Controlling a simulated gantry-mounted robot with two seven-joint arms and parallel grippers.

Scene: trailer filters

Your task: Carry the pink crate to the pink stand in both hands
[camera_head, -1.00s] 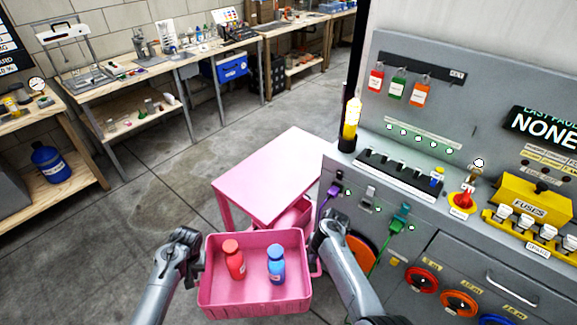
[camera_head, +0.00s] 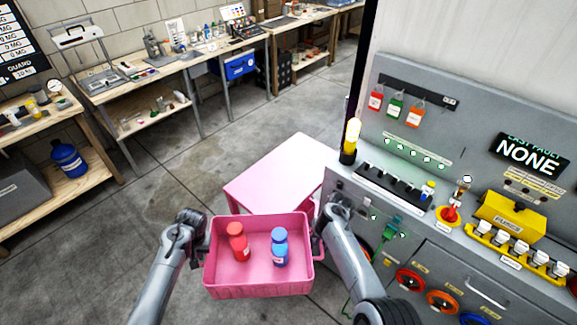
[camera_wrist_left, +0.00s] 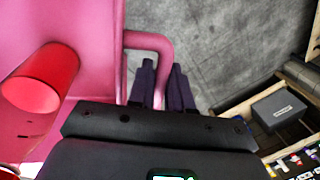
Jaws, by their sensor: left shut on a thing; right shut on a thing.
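The pink crate (camera_head: 258,289) is held between my two grippers in the head view, with a red bottle (camera_head: 237,242) and a blue bottle (camera_head: 279,247) standing inside it. My left gripper (camera_head: 203,240) is shut on the crate's left handle. In the left wrist view the fingers (camera_wrist_left: 160,85) are around the pink handle (camera_wrist_left: 150,42), and the red bottle (camera_wrist_left: 42,78) shows inside the crate. My right gripper (camera_head: 320,238) is shut at the crate's right handle, its fingers partly hidden. The pink stand (camera_head: 280,172) is just beyond the crate, its near part hidden by it.
Workbenches (camera_head: 180,68) line the back wall and a wooden shelf (camera_head: 75,185) is at left. The floor left of the stand is clear.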

